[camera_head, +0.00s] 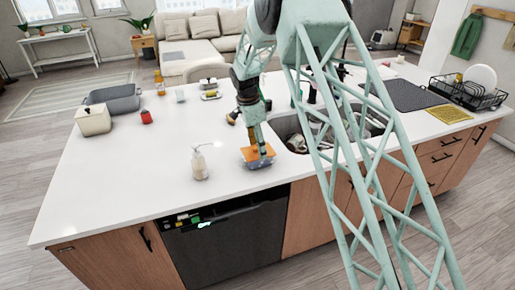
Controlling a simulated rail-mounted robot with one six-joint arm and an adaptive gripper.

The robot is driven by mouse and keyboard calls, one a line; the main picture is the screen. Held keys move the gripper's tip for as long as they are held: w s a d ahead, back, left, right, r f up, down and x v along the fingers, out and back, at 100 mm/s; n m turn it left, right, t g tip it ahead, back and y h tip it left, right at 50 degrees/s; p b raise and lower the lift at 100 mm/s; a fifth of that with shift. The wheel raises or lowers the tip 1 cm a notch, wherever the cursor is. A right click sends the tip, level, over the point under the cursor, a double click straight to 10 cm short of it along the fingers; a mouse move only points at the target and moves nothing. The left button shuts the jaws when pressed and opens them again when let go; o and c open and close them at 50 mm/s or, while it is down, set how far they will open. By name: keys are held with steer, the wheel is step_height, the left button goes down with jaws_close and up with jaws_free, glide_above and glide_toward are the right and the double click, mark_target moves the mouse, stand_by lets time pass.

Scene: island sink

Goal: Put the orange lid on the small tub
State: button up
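The orange lid (252,154) is at the front middle of the white island counter, left of the sink. The small tub (257,164), bluish and see-through, shows just under it. The lid lies over the tub; I cannot tell whether it is seated or slightly above. My gripper (263,152) points down at the lid, with its fingertips at the lid's right part. The fingers are too small in the view to tell whether they are shut on the lid. Part of the lid is hidden behind the fingers.
A soap pump bottle (199,164) stands close left of the tub. The sink (287,127) is to the right. A red can (146,117), a cream box (94,120) and a grey bin (122,98) stand at left. A dish rack (467,94) is far right. The front left counter is clear.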

stand_by(0.4)
steer(key=o, duration=1.3)
steer(key=shift+c, duration=0.2)
steer(key=shift+r, duration=0.2)
steer(key=shift+r+p, duration=0.9)
steer(key=shift+r, duration=2.4)
steer(key=shift+r, duration=0.1)
